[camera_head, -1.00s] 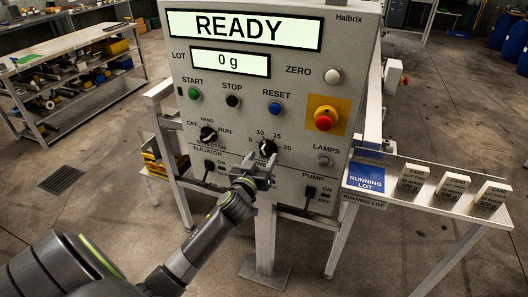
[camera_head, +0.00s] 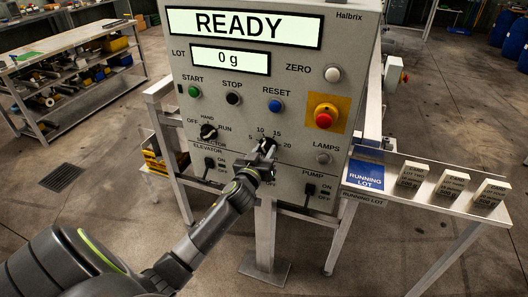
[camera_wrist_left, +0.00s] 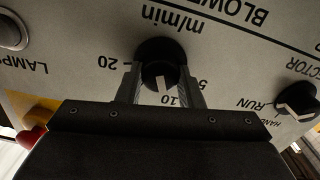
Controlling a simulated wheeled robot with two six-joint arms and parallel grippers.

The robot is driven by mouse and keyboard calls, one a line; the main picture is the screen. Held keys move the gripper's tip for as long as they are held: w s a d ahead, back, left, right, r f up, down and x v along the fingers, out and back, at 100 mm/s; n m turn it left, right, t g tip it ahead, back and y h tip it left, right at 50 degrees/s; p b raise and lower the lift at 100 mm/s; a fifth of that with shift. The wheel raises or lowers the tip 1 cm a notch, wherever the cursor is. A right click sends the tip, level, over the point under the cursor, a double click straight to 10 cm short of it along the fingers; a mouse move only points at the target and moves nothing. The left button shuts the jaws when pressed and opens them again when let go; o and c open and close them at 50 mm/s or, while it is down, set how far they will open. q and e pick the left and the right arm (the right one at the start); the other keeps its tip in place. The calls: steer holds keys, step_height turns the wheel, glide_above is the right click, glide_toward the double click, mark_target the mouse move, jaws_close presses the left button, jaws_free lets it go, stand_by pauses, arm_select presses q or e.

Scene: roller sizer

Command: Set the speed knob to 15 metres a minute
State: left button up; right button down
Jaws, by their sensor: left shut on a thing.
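The speed knob (camera_wrist_left: 160,52) is black and round with a white pointer mark, on the grey panel under the display. In the left wrist view, which shows the panel upside down, its pointer points down, close to the 10 mark; the 20 and 5 marks show on either side and the 15 is hidden behind my gripper. In the head view the knob (camera_head: 268,142) is mostly covered. My left gripper (camera_head: 266,154) is shut on the knob, one finger on each side (camera_wrist_left: 161,84). My right gripper is not in view.
The selector knob (camera_head: 209,132) is left of the speed knob, with the elevator switch (camera_head: 209,163) below it. The red emergency button (camera_head: 323,121) is above right. The display (camera_head: 241,27) reads READY.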

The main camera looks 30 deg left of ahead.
arm_select(q)
steer(key=shift+m, duration=0.4)
steer(key=m, duration=0.3)
steer(key=shift+m, duration=0.3)
steer(key=m, duration=0.5)
steer(key=shift+d, duration=0.1)
steer(key=shift+m, duration=0.3)
steer(key=o, duration=1)
steer(key=shift+c, duration=0.2)
